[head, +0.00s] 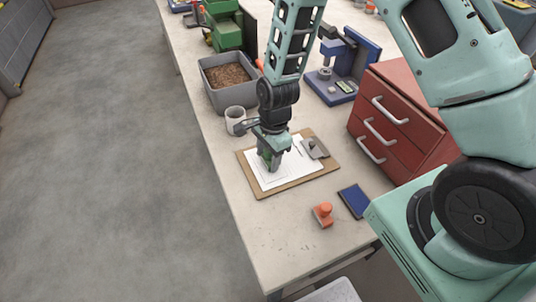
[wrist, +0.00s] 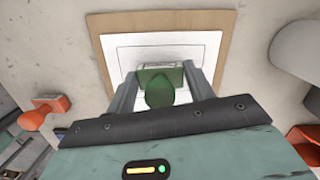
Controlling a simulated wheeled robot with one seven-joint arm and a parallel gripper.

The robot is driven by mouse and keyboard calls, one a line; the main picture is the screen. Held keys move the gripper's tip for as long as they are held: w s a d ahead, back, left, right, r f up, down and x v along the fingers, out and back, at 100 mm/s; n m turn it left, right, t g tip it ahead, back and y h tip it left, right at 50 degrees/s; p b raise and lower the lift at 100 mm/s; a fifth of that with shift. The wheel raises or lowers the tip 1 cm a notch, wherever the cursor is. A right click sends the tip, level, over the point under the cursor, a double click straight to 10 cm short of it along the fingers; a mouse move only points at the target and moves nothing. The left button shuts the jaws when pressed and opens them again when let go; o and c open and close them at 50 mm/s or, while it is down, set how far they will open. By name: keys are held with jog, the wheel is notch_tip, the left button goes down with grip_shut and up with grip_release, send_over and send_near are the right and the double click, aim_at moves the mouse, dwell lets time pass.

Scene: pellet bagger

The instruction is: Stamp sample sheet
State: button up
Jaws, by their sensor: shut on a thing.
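A white sample sheet (head: 292,172) lies on a brown clipboard (head: 329,172) on the bench. My gripper (head: 268,160) is over the left part of the sheet, shut on a green stamp (wrist: 160,90). In the wrist view the stamp sits between the two fingers, with the sheet (wrist: 205,50) right behind it. The stamp is at or just above the paper; I cannot tell whether it touches. An orange stamp (head: 323,214) stands on the bench in front of the clipboard, beside a blue ink pad (head: 354,201). The stamp's underside is hidden.
A grey cup (head: 235,118) and a grey bin of brown pellets (head: 226,80) stand behind the clipboard. A red drawer cabinet (head: 400,120) and a blue device (head: 340,70) stand to the right. The bench's near left corner is clear.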

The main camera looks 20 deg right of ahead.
jog(key=shift+f, duration=0.4)
dwell(1.1)
jog(key=shift+r, duration=0.1)
jog(key=shift+r+p, duration=2.7)
jog(key=shift+r, duration=0.8)
jog(key=shift+f, duration=0.1)
